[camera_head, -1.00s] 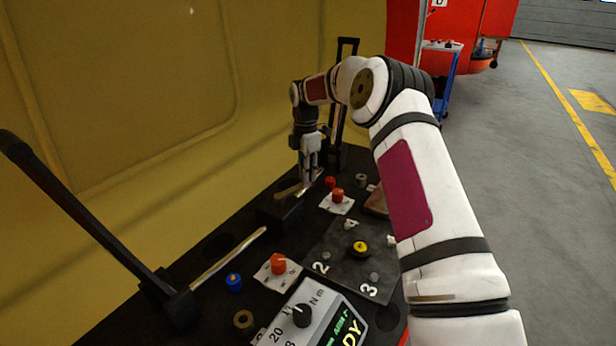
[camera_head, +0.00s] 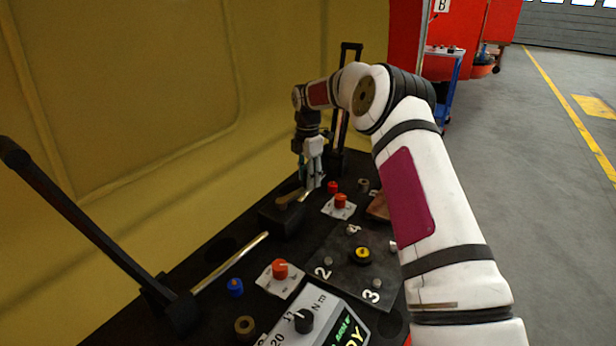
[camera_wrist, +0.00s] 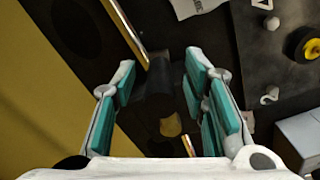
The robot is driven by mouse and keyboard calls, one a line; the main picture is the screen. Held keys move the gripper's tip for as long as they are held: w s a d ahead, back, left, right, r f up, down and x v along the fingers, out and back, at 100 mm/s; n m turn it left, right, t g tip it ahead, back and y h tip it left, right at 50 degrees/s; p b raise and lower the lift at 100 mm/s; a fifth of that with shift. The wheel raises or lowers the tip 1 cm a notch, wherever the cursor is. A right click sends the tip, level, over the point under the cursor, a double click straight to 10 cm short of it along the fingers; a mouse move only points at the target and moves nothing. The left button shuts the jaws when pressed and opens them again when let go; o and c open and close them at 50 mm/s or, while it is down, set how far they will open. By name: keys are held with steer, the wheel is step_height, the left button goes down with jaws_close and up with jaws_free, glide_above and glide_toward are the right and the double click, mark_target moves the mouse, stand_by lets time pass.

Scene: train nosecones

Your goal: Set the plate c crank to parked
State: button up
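A crank with a brownish handle (camera_head: 290,199) sits on a dark block (camera_head: 283,220) beside the yellow wall in the head view. I cannot read a plate letter on it. My gripper (camera_head: 312,185) points down at the right end of this handle; contact cannot be told. In the wrist view my gripper (camera_wrist: 160,75) is open, its teal-padded fingers apart. A dark cylindrical part (camera_wrist: 160,82) and a tan rounded end (camera_wrist: 171,125) show between the fingers, with a gap to the pads. The fingers hide part of the crank.
A metal bar (camera_head: 230,262) runs along the black bench towards the block. A long black lever (camera_head: 85,225) rises at left, and a dark upright frame (camera_head: 341,125) stands behind my gripper. Red knobs (camera_head: 340,201), a blue knob (camera_head: 235,287) and a yellow-topped knob (camera_head: 362,254) stand nearby.

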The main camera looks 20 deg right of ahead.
step_height(320, 180, up, 12)
steer(key=shift+f, duration=0.1)
stand_by(0.4)
steer(key=c, duration=0.7)
steer(key=shift+s+m+p, duration=0.1)
steer(key=shift+m+p, duration=0.25)
steer(key=shift+m, duration=0.15)
jaws_close()
steer(key=m+p, duration=0.2)
steer(key=m, duration=0.1)
steer(key=shift+s+d+t+h, duration=0.2)
steer(key=shift+s+t+h, duration=0.1)
steer(key=shift+t, duration=0.1)
steer(key=s+a+f+m+t+p, duration=0.15)
steer(key=s+m+t+p, duration=0.25)
steer(key=s+m+p, duration=1)
steer(key=w+f+m+b, duration=0.3)
steer(key=w+f+b, duration=0.2)
steer(key=w+f, duration=0.3)
steer(key=shift+w+d+f+m, duration=0.3)
steer(key=shift+w+f, duration=0.1)
steer(key=shift+w, duration=0.6)
